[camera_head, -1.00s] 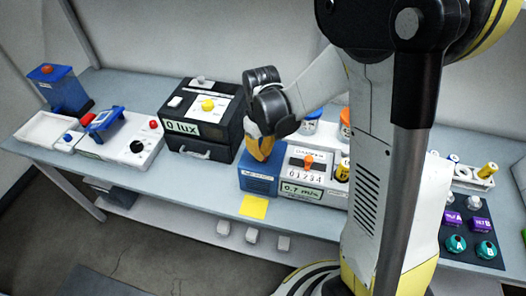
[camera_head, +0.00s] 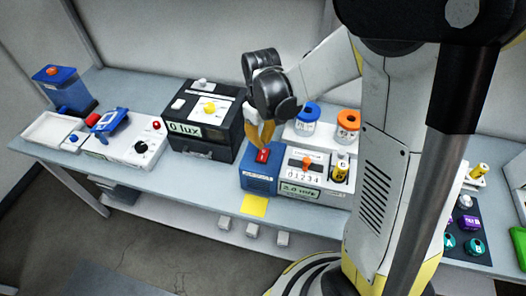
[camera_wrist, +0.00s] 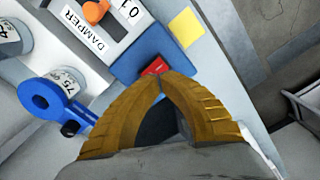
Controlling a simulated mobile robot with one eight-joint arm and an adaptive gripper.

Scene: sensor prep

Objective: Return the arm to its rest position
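My gripper (camera_head: 264,146) is above the bench, pointing down at a blue box (camera_head: 258,180). Its two orange fingers come together at the tips in the wrist view (camera_wrist: 161,78), with nothing seen held between them. A red button or switch (camera_head: 263,155) on top of the blue box is just beyond the fingertips. It also shows in the wrist view (camera_wrist: 155,67). The fingertips look close to it, and I cannot tell if they touch it. My arm reaches over the bench from the right and hides part of it.
A white damper unit (camera_head: 305,175) with a display adjoins the blue box. Jars with blue (camera_head: 306,112) and orange (camera_head: 347,120) lids stand behind. A black lux box (camera_head: 205,120) is to the left. A yellow note (camera_head: 254,204) lies in front.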

